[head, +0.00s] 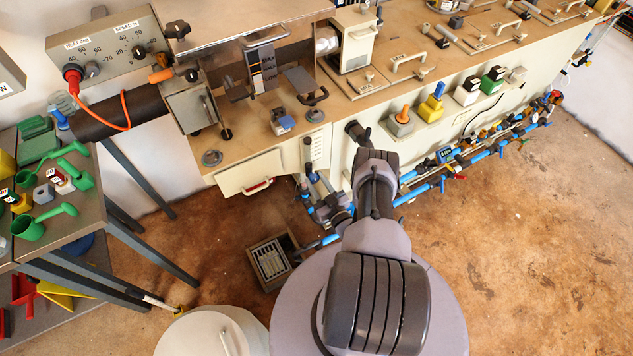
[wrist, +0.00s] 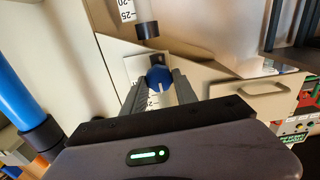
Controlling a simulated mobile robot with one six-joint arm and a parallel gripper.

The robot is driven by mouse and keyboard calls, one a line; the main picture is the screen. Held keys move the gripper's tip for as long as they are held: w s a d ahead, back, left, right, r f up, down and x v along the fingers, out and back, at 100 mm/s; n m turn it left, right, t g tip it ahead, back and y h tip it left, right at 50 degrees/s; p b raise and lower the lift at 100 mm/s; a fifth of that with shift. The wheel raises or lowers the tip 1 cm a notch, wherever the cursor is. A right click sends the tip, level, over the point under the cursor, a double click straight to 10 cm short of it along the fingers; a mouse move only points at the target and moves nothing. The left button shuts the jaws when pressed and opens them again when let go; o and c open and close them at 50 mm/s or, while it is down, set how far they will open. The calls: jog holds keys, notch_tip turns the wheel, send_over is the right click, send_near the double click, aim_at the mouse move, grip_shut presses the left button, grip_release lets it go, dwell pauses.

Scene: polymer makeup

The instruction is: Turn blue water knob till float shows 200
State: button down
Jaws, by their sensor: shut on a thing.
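The blue knob (wrist: 158,75) sits in front of a pale panel in the wrist view. My gripper (wrist: 159,84) is shut on it, with one grey finger on each side. A pale tube with a printed scale (wrist: 144,10) and a black end cap is just above the knob; the marks 25 and 20 show. Its upper part is outside the wrist view, and I cannot make out a float or its reading. In the head view my arm reaches to the cream machine's lower front, and I cannot make out the knob there.
A blue pipe (wrist: 15,85) with a black collar runs close on the left in the wrist view. A floor drain (head: 270,262) and a table of green tools (head: 75,215) are at left.

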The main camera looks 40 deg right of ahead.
jog(key=n+b, duration=0.3)
jog(key=n, duration=0.3)
jog(key=shift+f, duration=0.1)
jog(key=n+b, duration=0.2)
jog(key=n, duration=0.3)
jog(key=shift+w+a+n, duration=0.1)
jog(key=shift+n, duration=0.2)
jog(key=n, duration=0.6)
jog(key=shift+b, duration=0.3)
jog(key=n, duration=0.5)
jog(key=shift+f+n, duration=0.1)
jog(key=shift+n, duration=0.3)
jog(key=c, duration=1)
grip_release()
